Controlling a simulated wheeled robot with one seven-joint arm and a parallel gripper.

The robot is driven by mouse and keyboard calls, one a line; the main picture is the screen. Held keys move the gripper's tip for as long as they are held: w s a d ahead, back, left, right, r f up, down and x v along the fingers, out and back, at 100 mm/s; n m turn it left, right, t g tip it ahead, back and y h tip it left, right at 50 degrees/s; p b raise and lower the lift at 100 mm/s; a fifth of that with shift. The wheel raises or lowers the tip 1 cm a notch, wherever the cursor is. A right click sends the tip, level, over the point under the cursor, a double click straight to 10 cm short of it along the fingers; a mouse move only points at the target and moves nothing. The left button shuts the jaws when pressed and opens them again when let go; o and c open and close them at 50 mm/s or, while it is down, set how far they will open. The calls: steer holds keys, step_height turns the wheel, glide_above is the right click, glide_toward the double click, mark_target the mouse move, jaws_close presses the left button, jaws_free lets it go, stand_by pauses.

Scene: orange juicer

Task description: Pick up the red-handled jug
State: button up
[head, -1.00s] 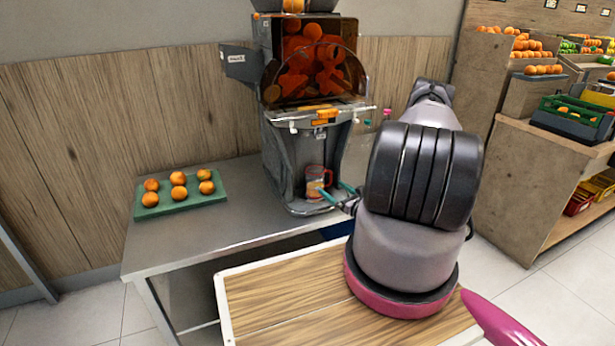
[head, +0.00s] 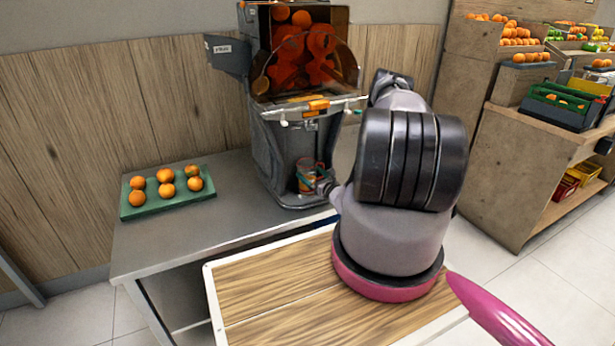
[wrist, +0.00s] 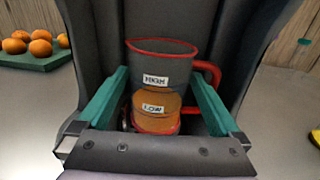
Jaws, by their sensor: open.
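The jug (wrist: 162,75) stands upright in the bay of the juicer. It is clear grey with a red rim, a red handle on its right and labels reading "LOW" and, probably, "MAX/HIGH". Orange juice fills its lower part. It also shows in the head view (head: 306,184), partly hidden by my gripper. My gripper (wrist: 158,90) is open, with one teal finger on each side of the jug. The right finger lies close to the handle; I cannot tell whether it touches. In the head view my gripper (head: 312,180) reaches into the bay.
The juicer (head: 268,160) stands on a grey metal counter (head: 180,240), its walls close around the jug. A green tray (head: 130,211) with several oranges lies to the left. A wooden board (head: 270,300) is in front. Fruit shelves (head: 480,180) stand at the right.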

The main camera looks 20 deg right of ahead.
steer(key=shift+w+a, duration=0.1)
steer(key=shift+w, duration=0.5)
steer(key=c, duration=1.3)
steer(key=shift+r, duration=0.15)
